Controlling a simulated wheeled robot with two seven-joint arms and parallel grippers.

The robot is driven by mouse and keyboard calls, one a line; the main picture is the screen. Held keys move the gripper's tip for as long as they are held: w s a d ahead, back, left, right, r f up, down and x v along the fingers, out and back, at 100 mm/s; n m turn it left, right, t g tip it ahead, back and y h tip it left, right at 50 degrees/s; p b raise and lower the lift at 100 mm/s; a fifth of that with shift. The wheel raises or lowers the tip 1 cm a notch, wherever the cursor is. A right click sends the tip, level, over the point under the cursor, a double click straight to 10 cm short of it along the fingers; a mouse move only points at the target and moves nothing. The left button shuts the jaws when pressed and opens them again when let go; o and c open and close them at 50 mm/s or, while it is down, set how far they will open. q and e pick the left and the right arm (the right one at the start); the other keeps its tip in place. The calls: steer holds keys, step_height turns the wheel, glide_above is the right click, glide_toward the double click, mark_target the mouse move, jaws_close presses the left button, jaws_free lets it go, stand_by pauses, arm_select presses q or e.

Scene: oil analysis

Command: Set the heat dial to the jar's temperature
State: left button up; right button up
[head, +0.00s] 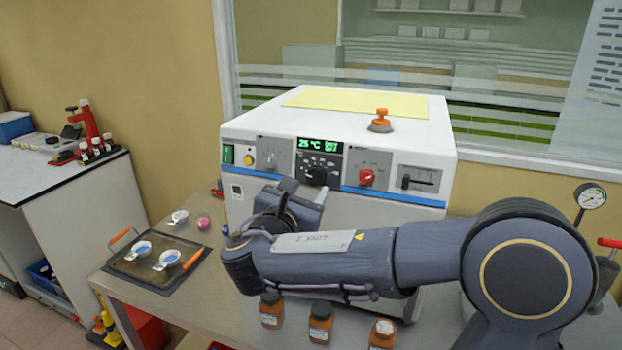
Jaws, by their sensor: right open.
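The white machine (240,115) stands on the metal bench, with a row of controls on its front. Its green display (319,146) reads 25 °C, with smaller text beside it. The black dial (316,176) sits just below the display. Several brown jars with labels stand at the bench's front, among them a left jar (271,312), a middle jar (320,324) and a right one (382,335). Their label text is too small to read. My right gripper (291,190) is open, in front of the panel just left of and below the dial. My left gripper is out of view.
A grey silver knob (267,159), a red knob (367,177) and a slider (418,181) flank the dial. A dark tray (126,262) with small dishes lies at left. A pressure gauge (590,197) stands at right. My right arm spans the bench's front.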

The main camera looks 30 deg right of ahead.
mark_target(314, 178)
steer(key=x, duration=0.4)
steer(key=shift+p, duration=0.3)
steer(key=c, duration=1)
